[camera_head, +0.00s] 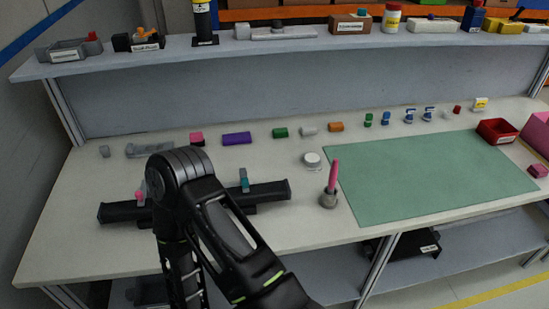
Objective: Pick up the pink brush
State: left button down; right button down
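The pink brush (332,176) stands upright, handle up, in a small round grey holder (328,201) on the table, just left of the green mat. Its lower end is hidden in the holder. No gripper touches it. One of my black arms rises from the bottom of the view, bent at its elbow, left of the brush. Neither gripper shows in the picture.
A long black bar module (265,191) lies behind my arm, carrying a small pink piece and a teal piece. A white round item (312,159) sits behind the brush. The green mat (430,178) is bare. Several small coloured blocks line the back; a raised shelf (280,45) stands behind.

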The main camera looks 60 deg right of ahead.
aim_at(332, 178)
jog(key=z, duration=2.45)
